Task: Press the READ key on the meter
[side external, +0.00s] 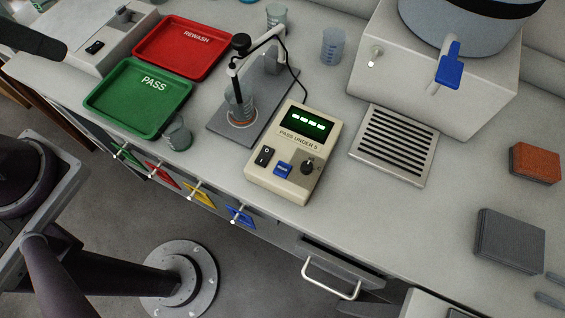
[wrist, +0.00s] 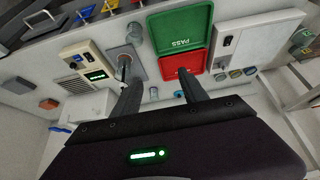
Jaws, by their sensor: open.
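The beige meter (side external: 296,150) stands near the front edge of the bench in the side external view. Its green display shows a row of dashes above the label PASS UNDER 5. The meter also shows at the left of the wrist view (wrist: 83,62). My gripper (wrist: 158,77) is open and empty in the wrist view, its fingers apart and away from the meter.
A probe stand (side external: 219,130) with a beaker (side external: 238,104) stands left of the meter. The green PASS tray (side external: 110,107) and red REWASH tray (side external: 165,62) lie farther left. A grille (side external: 394,143) and a white appliance (side external: 402,95) are to the right.

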